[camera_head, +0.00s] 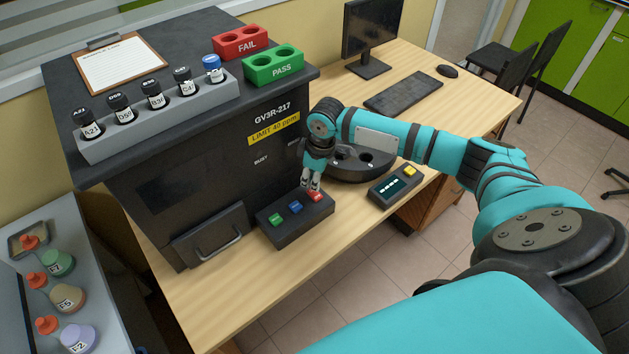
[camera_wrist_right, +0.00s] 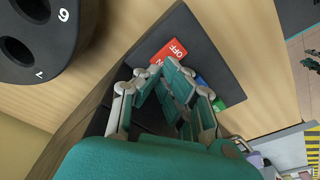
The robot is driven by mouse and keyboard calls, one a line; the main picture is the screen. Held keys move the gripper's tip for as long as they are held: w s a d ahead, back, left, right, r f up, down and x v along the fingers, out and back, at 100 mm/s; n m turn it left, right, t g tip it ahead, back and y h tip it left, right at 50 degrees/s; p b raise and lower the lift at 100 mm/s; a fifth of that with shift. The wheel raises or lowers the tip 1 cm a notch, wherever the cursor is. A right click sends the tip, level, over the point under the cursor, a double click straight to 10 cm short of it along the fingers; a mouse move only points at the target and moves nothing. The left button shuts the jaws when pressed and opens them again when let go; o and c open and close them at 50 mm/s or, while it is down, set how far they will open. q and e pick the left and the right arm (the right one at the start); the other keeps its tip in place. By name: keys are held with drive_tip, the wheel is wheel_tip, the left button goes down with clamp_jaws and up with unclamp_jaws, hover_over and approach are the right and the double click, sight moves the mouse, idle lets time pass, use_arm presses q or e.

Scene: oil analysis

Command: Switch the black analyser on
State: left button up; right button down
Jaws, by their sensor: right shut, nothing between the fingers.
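The black analyser (camera_head: 170,200), labelled GV3R-217 with a yellow LIMIT 40 ppm tag, stands on the wooden desk. Its black button box (camera_head: 290,232) sits in front of it with a green button (camera_head: 276,219), a blue button (camera_head: 295,207) and a red button (camera_head: 316,196). My left gripper is not in view.
A rack (camera_head: 160,120) of several capped vials, a green PASS block (camera_head: 273,68), a red FAIL block (camera_head: 240,43) and a clipboard (camera_head: 119,64) stand on the analyser. A dark round holder (camera_head: 347,172) and a small display box (camera_head: 395,187) are right of the buttons.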

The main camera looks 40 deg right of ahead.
sight(312, 191)
drive_tip(key=shift+s+f+b, duration=0.1)
drive_tip(key=shift+f+b, duration=0.2)
drive_tip(key=shift+f, duration=0.7)
idle(0.3)
wheel_tip(312, 191, up, 7)
drive_tip(key=p, duration=0.8)
drive_tip(key=shift+r, duration=0.1)
idle(0.6)
